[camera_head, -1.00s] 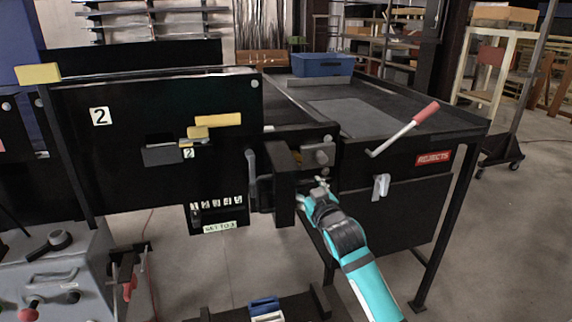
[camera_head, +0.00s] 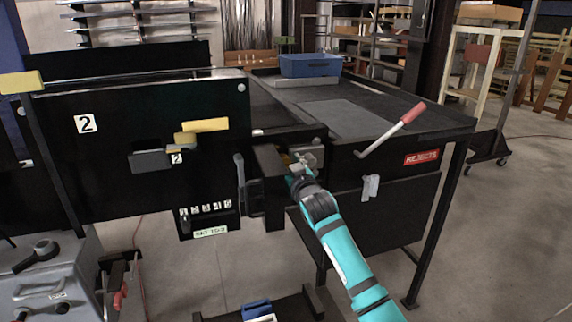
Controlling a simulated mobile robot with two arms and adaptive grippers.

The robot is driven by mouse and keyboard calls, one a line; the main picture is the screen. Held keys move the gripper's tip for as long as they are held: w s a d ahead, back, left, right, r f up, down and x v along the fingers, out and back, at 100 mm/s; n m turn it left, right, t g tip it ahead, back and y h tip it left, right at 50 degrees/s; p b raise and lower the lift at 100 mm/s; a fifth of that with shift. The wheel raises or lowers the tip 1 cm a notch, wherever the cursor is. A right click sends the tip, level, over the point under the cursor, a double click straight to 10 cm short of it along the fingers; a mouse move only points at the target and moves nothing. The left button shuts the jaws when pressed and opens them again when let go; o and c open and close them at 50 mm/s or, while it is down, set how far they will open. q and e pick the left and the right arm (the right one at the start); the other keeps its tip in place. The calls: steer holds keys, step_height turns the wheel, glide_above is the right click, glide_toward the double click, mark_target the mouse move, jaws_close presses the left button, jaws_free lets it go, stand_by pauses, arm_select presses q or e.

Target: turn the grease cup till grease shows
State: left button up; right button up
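A small grey metal fitting with a rounded part (camera_head: 314,150), which looks like the grease cup, sits at the conveyor's near corner, right of a black bracket. My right gripper (camera_head: 302,161) is up at this fitting and partly covers it. At this size I cannot tell whether the fingers touch it or are closed around it. No grease can be made out. My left gripper is not in view.
The black bracket (camera_head: 270,160) stands close left of my gripper. A red-handled lever (camera_head: 398,126) sticks up at the right, near a red REJECTS sign (camera_head: 421,157) and a pale latch (camera_head: 371,187). A blue bin (camera_head: 310,65) stands on the back of the table.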

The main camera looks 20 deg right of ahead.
steer(key=shift+c, duration=0.6)
steer(key=c, duration=1)
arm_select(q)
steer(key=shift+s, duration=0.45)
arm_select(e)
steer(key=shift+c, duration=0.2)
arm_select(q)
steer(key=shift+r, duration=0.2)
arm_select(e)
steer(key=shift+m, duration=0.4)
steer(key=m+p, duration=0.1)
steer(key=m, duration=0.2)
steer(key=shift+d+r+p, duration=0.1)
steer(key=shift+p, duration=0.25)
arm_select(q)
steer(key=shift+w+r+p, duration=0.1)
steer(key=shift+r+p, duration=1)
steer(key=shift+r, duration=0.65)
arm_select(e)
steer(key=shift+d+m, duration=0.15)
steer(key=shift+m, duration=2.35)
